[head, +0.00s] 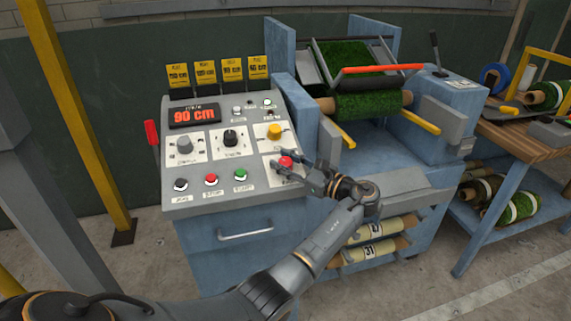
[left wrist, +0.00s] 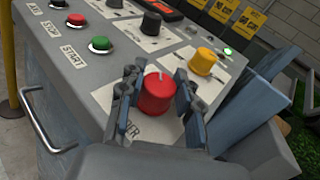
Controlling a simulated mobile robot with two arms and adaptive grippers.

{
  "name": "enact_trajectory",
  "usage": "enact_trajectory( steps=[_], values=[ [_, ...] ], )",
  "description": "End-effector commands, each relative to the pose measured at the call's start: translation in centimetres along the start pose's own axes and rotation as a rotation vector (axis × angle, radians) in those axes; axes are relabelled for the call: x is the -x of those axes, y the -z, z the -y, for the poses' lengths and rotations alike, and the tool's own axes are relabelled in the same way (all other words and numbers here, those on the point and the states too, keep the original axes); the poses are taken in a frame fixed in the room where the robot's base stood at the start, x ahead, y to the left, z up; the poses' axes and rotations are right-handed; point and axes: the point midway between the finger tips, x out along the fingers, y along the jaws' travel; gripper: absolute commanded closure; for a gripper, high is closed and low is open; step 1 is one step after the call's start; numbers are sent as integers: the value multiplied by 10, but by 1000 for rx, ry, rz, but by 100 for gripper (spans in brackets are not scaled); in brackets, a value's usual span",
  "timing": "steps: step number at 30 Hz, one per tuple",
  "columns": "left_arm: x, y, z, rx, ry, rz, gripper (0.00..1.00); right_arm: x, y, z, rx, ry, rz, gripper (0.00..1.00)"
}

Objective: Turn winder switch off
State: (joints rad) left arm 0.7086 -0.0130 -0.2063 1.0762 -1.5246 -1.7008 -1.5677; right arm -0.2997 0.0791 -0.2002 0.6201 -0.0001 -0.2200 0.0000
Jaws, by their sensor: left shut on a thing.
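The winder switch is a red rotary knob (head: 286,162) at the lower right of the sloped control panel (head: 190,208). My left gripper (head: 288,167) reaches in from the lower right of the panel and is shut on the red knob. In the left wrist view its two fingers (left wrist: 157,76) flank the knob on either side. My right gripper is not in view.
A yellow knob (head: 274,131) sits just above the red one, a black knob (head: 231,138) to its upper left. Red stop (head: 211,180) and green start (head: 240,175) buttons are at left. The turf roll (head: 370,104) and machine frame stand close on the right.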

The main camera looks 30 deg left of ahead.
Motion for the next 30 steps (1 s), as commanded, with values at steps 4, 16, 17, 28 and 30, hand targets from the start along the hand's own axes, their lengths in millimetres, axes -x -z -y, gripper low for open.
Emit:
enact_trajectory(
  steps=[4,16,17,28,30],
  values=[
    [-1,-2,1,7,-9,2,98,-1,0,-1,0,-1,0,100],
    [-1,-2,1,7,-10,2,52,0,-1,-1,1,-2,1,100],
    [-1,-2,1,6,-10,2,46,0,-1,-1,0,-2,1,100],
    [2,0,0,4,-9,0,42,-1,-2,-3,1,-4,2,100],
    [8,0,1,3,-9,0,42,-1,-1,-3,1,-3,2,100]
  ],
)
